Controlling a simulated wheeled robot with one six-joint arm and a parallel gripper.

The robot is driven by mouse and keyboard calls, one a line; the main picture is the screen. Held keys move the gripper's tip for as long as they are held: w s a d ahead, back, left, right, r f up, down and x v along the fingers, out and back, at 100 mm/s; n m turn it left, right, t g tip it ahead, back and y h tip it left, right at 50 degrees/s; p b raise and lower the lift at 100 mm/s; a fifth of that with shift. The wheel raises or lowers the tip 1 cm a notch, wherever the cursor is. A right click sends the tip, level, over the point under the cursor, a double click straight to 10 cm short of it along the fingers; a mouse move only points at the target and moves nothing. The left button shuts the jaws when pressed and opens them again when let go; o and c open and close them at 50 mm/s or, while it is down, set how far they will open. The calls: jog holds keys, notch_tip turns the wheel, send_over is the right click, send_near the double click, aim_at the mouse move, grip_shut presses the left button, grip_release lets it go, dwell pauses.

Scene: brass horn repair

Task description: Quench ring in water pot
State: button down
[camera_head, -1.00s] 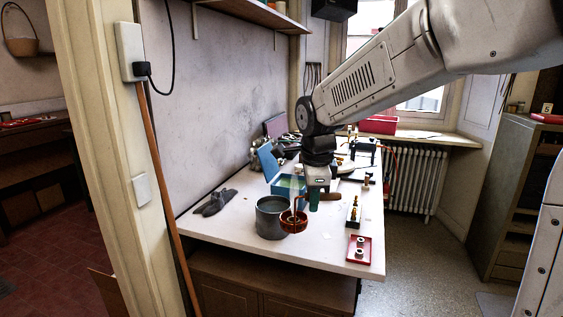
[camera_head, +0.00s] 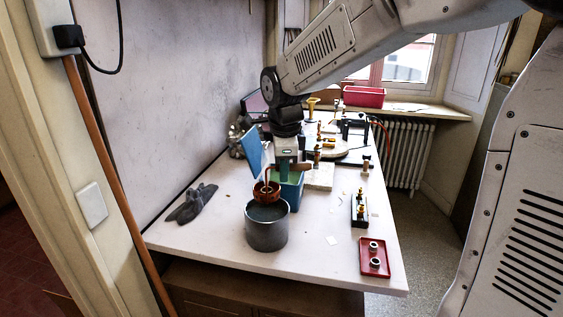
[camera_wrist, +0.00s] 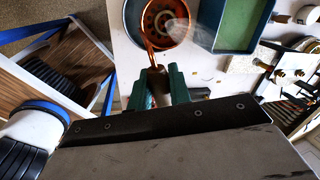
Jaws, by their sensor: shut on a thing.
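The grey metal pot (camera_head: 267,232) stands near the front of the white workbench, its round opening facing up. My gripper (camera_head: 284,168) is above and behind the pot. Its green fingers (camera_wrist: 158,90) are shut on the basket's brown handle grip. I cannot make out a separate ring in the basket or the water in the pot.
A blue box with a green inside (camera_head: 290,188) stands close behind the pot. Dark gloves (camera_head: 192,203) lie at left. A black rack with brass parts (camera_head: 359,208) and a red tray (camera_head: 374,257) are at right. The bench's front is mostly clear.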

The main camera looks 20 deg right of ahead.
jog(key=shift+s+a+f+x, duration=0.1)
jog(key=shift+s+x, duration=0.25)
jog(key=shift+x, duration=1.35)
jog(key=shift+s+a+f+x, duration=0.15)
jog(key=shift+s+x, duration=0.15)
jog(key=shift+x, duration=1.45)
jog(key=shift+s+a+r+x, duration=0.1)
jog(key=shift+s+x, duration=0.25)
jog(key=shift+x, duration=1.35)
jog(key=shift+w+v, duration=0.2)
jog(key=shift+v, duration=0.75)
jog(key=shift+w+v, duration=0.15)
jog(key=shift+v, duration=0.8)
jog(key=shift+w+v, duration=0.2)
jog(key=shift+v, duration=0.8)
jog(key=shift+d, duration=0.2)
jog(key=shift+w+v, duration=0.15)
jog(key=shift+v, duration=0.7)
jog(key=shift+w+v, duration=0.2)
jog(key=shift+v, duration=0.7)
jog(key=shift+w+v, duration=0.15)
jog(key=shift+v, duration=0.7)
jog(key=shift+d, duration=0.2)
